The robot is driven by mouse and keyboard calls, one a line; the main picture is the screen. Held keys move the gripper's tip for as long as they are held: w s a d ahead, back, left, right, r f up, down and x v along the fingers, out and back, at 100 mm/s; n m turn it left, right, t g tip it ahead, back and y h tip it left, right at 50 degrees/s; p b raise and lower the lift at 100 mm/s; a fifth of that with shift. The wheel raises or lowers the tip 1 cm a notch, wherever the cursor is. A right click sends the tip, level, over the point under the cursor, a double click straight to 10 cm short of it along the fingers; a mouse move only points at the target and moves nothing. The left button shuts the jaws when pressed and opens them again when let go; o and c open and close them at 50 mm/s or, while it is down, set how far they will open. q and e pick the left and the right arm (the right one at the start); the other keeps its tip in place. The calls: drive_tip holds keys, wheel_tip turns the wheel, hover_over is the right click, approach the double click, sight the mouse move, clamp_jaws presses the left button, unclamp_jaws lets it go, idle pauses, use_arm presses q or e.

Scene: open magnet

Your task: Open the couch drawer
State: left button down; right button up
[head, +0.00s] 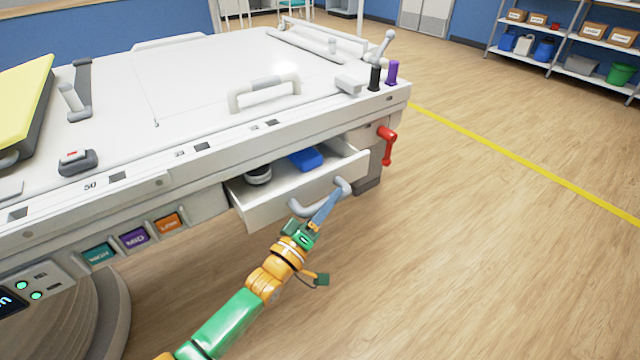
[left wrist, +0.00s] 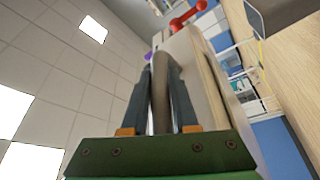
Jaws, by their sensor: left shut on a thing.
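The couch drawer (head: 270,206) is a white drawer under the right end of the white couch (head: 190,85). It stands partly pulled out, with a blue item (head: 305,158) and a dark round item with a pale rim (head: 258,174) inside. Its grey bar handle (head: 303,209) runs across the front. My left gripper (head: 331,200) is shut on the handle near its right part. In the left wrist view both fingers (left wrist: 162,95) stand on either side of the grey handle (left wrist: 163,60). My right gripper is in neither view.
A red lever (head: 387,145) hangs at the couch corner, right of the drawer. HIGH, MID and LOW buttons (head: 134,238) line the couch side to the left. The wooden floor (head: 470,250) in front and right is clear. Shelves (head: 570,45) stand far right.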

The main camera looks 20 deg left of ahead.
use_arm(q)
drive_tip(key=s+d+p, duration=0.3)
drive_tip(key=s+d, duration=0.5)
drive_tip(key=d, duration=0.2)
drive_tip(key=shift+d, duration=0.1)
drive_tip(key=c, duration=0.7)
unclamp_jaws()
drive_tip(key=v, duration=0.7)
drive_tip(key=shift+f, duration=0.1)
